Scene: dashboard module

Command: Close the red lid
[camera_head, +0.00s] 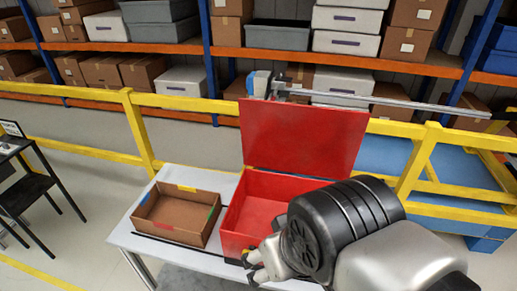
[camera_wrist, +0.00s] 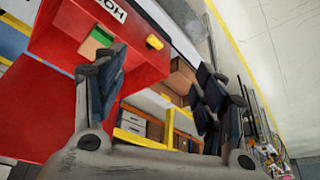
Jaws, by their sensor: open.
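The red lid (camera_head: 305,135) stands raised, nearly upright, at the back edge of the red box (camera_head: 232,243) in the head view. The box is open and its inside shows, with its right part hidden behind my arm. My gripper (camera_head: 252,266) is at the front of the box, low and near its front wall; I cannot tell whether it touches. In the wrist view, my gripper (camera_wrist: 150,88) has its fingers wide apart with nothing held between them. Red surfaces of the box (camera_wrist: 140,65) fill the upper left there, with a yellow piece and a green patch.
A brown cardboard tray (camera_head: 178,214) stands on the white table (camera_head: 128,237), left of the box. A yellow railing (camera_head: 200,104) runs behind the table, with loaded shelves beyond. A black stand (camera_head: 35,180) is at the far left.

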